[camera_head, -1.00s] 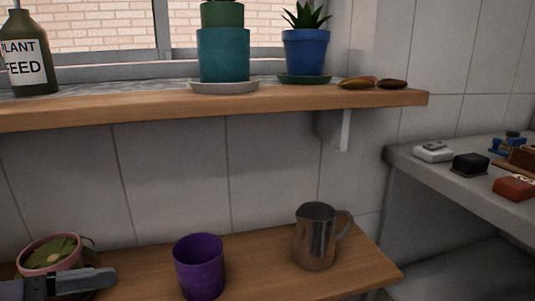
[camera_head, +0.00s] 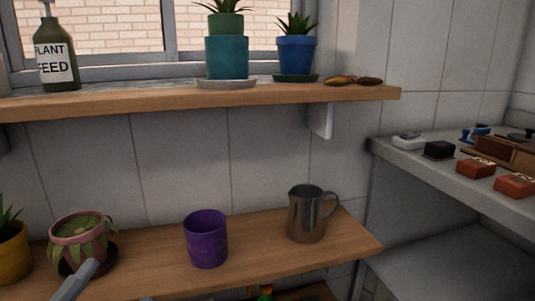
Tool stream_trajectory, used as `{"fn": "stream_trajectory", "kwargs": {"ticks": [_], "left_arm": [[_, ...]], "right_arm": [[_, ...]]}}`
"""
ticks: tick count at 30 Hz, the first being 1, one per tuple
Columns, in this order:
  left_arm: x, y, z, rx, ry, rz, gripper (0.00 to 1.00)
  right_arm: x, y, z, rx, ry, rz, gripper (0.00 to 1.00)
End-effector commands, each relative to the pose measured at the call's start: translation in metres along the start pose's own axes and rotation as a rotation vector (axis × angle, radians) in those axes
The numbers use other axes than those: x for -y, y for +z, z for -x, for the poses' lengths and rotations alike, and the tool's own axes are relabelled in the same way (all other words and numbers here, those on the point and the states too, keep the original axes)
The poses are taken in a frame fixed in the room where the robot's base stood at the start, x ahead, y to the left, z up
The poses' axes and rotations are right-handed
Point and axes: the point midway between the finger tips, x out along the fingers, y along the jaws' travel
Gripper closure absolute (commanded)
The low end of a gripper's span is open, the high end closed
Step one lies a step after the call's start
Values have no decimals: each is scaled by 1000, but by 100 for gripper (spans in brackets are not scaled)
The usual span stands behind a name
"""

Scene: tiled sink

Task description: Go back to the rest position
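A grey part of my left gripper (camera_head: 76,281) shows at the bottom left edge, in front of the pink pot (camera_head: 78,232) with a drooping green plant. Most of this gripper is cut off by the frame, so its opening cannot be told. It seems to hold nothing in the part that shows. A purple cup (camera_head: 205,240) and a metal pitcher (camera_head: 306,214) stand upright on the lower wooden shelf (camera_head: 270,262), apart from the gripper. My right gripper is not in view.
The upper wooden shelf (camera_head: 200,100) holds a plant feed bottle (camera_head: 56,58), a teal pot (camera_head: 227,57) and a blue pot (camera_head: 296,54). A yellow pot (camera_head: 12,252) is at the lower left. A grey counter (camera_head: 400,162) with small items stands at the right.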

Motion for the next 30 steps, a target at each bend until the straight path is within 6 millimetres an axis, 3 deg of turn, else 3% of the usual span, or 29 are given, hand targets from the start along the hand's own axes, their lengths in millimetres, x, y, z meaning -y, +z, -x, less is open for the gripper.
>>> {"fn": "stream_trajectory", "kwargs": {"ticks": [3,6,8,12,15,30], "left_arm": [[-60,28,23,268,100,382,0],[-119,33,50,478,210,672,0],[-154,27,70,596,288,833,0],[-226,-11,117,834,483,1164,0],[-195,-13,107,844,470,1145,0],[-115,-20,100,944,451,1120,0]], "right_arm": [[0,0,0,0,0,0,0],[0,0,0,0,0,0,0],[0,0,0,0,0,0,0],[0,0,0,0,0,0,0],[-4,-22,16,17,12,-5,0],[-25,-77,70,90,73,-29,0]]}}
